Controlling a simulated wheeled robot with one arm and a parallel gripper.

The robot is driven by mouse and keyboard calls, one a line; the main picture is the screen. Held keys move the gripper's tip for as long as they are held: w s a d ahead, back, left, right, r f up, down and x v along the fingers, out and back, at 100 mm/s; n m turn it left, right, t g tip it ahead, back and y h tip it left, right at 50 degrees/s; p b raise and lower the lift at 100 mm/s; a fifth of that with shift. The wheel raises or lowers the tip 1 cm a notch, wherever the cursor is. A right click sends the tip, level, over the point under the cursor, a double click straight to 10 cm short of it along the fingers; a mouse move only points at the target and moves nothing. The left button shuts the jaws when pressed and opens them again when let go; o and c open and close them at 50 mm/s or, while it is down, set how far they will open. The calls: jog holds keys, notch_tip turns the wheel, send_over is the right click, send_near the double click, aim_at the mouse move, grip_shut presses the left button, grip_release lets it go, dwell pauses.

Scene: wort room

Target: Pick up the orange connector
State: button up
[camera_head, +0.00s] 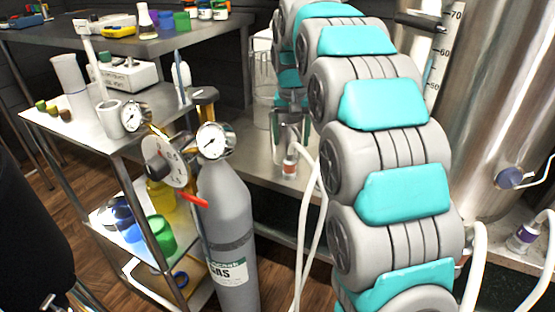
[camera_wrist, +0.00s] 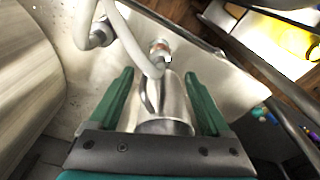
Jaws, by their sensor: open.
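A small connector with an orange-red band (camera_head: 289,165) stands on the metal bench at the end of a white hose. It also shows in the wrist view (camera_wrist: 159,48), beyond the fingertips and partly covered by the hose. My gripper (camera_wrist: 160,75) is open, with a green finger on each side. A shiny metal cylinder (camera_wrist: 165,108) shows between the fingers in the wrist view; I cannot tell whether they touch it.
A second hose end with a purple band (camera_head: 523,238) lies at the right by the large steel tank (camera_head: 490,100). A grey gas cylinder (camera_head: 232,230) with gauges stands left of the bench. A steel cart (camera_head: 85,130) holds a scale and cups.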

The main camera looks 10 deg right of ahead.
aim_at(290, 154)
jog(key=shift+w+d+f, duration=0.1)
jog(key=shift+w+f, duration=0.15)
jog(key=shift+f, duration=1)
jog(key=shift+w+f, duration=0.2)
jog(key=shift+f, duration=1.1)
jog(key=shift+w+d+f, duration=0.1)
jog(key=shift+w+f, duration=0.15)
jog(key=shift+f, duration=1)
jog(key=shift+c, duration=0.4)
grip_shut()
